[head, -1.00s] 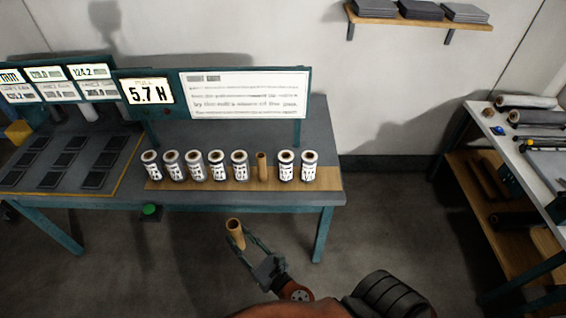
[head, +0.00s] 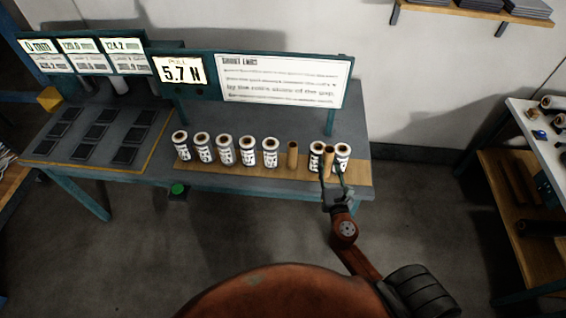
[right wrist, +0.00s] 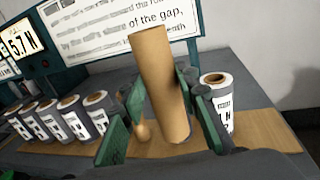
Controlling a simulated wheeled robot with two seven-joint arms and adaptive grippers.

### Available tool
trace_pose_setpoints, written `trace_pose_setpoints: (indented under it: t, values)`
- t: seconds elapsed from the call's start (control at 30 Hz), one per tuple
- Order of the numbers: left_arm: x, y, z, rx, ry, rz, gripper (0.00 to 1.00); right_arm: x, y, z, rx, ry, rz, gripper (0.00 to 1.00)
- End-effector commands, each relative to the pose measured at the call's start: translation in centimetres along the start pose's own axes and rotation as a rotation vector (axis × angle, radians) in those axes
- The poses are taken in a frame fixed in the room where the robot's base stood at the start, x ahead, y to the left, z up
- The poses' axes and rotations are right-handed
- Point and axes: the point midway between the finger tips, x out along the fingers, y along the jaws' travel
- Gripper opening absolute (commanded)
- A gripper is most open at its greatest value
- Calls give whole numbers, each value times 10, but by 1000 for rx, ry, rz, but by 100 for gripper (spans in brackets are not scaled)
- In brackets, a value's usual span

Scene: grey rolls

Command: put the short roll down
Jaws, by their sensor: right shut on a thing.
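The short roll, a bare brown cardboard tube (head: 328,158), is between the fingers of my right gripper (head: 332,172). In the right wrist view the roll (right wrist: 161,85) stands nearly upright, slightly tilted, with the green fingers (right wrist: 163,125) on both sides. In the head view it overlaps the two labelled rolls at the right end of the row; I cannot tell whether its foot touches the wooden strip (head: 235,174). Another bare brown tube (head: 292,156) stands in the row to its left. My left gripper is out of view.
Two more labelled rolls (head: 316,150) (head: 343,152) are close beside my right gripper. A sign board (head: 285,80) stands behind. The strip's right end is clear.

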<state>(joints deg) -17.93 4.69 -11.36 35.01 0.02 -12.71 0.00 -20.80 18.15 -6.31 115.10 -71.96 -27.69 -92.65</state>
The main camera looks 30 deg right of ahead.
Motion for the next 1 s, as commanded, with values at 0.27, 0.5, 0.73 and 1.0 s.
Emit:
trace_pose_setpoints:
  t: [0.27,0.5,0.73,1.0]
  values:
    - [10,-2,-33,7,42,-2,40,54,40,-30,2,-1,5,5]
    - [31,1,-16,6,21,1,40,88,64,-71,0,1,6,5]
    - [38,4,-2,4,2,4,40,100,73,-86,1,0,6,5]
    - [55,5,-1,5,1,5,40,107,77,-121,-3,2,6,5]
